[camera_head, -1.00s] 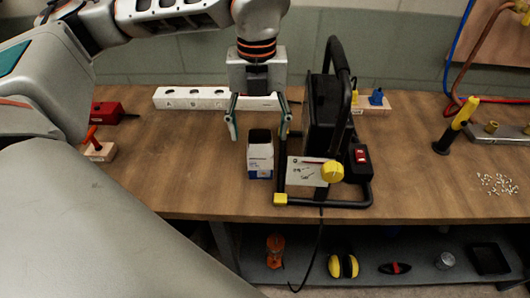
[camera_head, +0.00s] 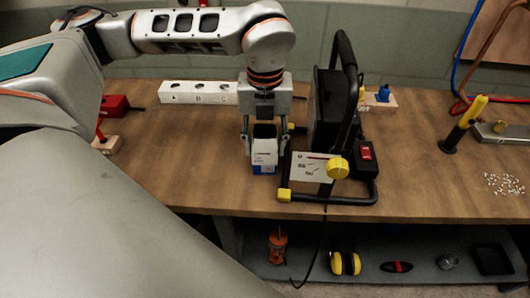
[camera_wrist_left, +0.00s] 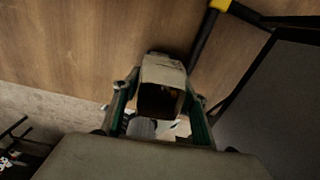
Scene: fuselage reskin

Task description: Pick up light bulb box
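The light bulb box (camera_head: 264,158) is a small white and blue carton with an open, dark top. It stands upright on the wooden workbench (camera_head: 190,160), left of the black-framed device. My left gripper (camera_head: 265,148) points down over it, one finger on each side. The fingers look partly open, with narrow gaps to the box sides. In the left wrist view the box (camera_wrist_left: 163,75) sits between the two green-grey fingers (camera_wrist_left: 160,92). Whether a pad touches it is hard to tell. My right gripper is not in view.
The black-framed device (camera_head: 328,115) with a yellow knob stands close to the box's right. A white lettered block (camera_head: 198,92) lies behind, and a red object (camera_head: 115,105) lies at left. The bench left of the box is clear. A lower shelf (camera_head: 375,283) holds yellow earmuffs (camera_head: 345,263).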

